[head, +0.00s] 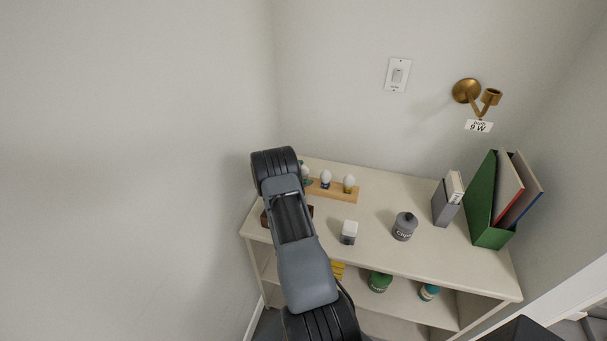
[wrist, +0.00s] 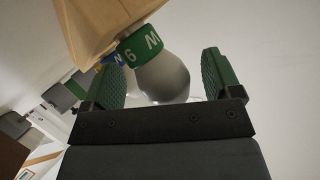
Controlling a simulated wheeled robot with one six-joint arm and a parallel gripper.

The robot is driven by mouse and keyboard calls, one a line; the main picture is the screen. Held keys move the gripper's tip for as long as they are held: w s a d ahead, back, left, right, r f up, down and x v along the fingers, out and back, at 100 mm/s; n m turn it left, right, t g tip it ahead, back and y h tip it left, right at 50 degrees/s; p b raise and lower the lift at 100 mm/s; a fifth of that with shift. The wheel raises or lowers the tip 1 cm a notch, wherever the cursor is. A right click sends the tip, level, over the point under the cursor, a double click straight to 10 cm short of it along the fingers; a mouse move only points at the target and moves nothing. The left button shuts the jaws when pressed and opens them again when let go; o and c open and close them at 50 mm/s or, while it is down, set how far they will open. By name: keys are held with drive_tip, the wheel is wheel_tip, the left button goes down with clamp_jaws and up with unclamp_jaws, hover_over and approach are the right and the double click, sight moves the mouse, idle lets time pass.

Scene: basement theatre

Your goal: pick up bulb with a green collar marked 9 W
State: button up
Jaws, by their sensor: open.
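The collar's marking reads as 9 W when turned over. It stands in a wooden rack (wrist: 95,25). My gripper (wrist: 161,82) is open, with one green-padded finger on each side of the globe and gaps visible. In the head view the rack (head: 340,194) stands on the shelf top, and my arm hides its left end and my gripper. The green-collared bulb (head: 305,173) only partly shows there.
Also on the rack are a blue-collared bulb (head: 326,179) and another bulb (head: 349,184). A small grey-white box (head: 349,232), a grey jar (head: 404,227), a grey holder (head: 443,205) and a green file holder (head: 484,205) stand on the shelf top. A wall lies close left.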

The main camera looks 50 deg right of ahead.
drive_tip(key=shift+d+f, duration=0.1)
drive_tip(key=shift+d, duration=0.15)
drive_tip(key=shift+a, duration=0.1)
drive_tip(key=c, duration=1)
